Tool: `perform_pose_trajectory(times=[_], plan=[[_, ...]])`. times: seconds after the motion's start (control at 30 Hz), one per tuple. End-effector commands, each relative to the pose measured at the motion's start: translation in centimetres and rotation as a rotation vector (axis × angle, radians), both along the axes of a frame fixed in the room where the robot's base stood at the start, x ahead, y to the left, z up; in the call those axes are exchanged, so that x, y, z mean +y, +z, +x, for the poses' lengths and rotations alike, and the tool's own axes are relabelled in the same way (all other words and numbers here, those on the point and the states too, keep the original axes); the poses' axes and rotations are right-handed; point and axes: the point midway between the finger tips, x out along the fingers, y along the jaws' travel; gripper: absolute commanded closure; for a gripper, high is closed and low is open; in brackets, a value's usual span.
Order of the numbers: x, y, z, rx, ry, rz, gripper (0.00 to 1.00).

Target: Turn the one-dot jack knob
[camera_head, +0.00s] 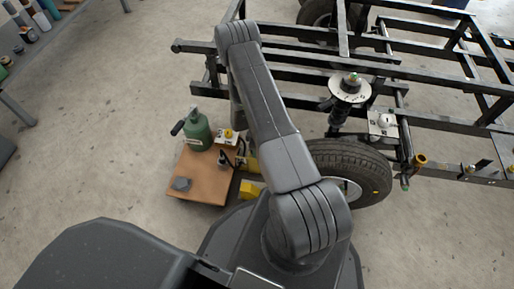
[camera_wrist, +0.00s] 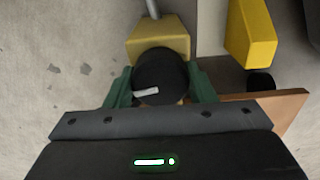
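In the wrist view a round black knob (camera_wrist: 160,76) with a white bar mark sits on a dull yellow block (camera_wrist: 148,41). My gripper (camera_wrist: 160,86) has one green finger on each side of the knob. Both fingers appear to meet its sides. A metal rod rises from the block at the top of the picture. I see no dot on the knob or block. In the head view my arm reaches over the area and hides the gripper and the knob. Yellow parts (camera_head: 250,189) show at the board's right edge.
A brown board (camera_head: 205,176) carries a green bottle (camera_head: 197,133) and a small white box with a yellow knob (camera_head: 228,136). A brighter yellow block (camera_wrist: 251,35) stands close at right in the wrist view. A wheel (camera_head: 350,160) and black frame (camera_head: 445,122) stand at right.

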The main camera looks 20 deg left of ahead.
Motion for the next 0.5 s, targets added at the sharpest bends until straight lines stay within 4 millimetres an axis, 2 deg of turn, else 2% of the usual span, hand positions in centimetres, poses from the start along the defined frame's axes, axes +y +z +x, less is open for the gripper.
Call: perform_pose_trajectory(times=[0.27,0.5], plan=[[-0.01,-0.03,-0.03,0.001,-0.017,0.0,0.73],[-0.01,-0.16,-0.05,0.002,-0.119,-0.001,0.73]])
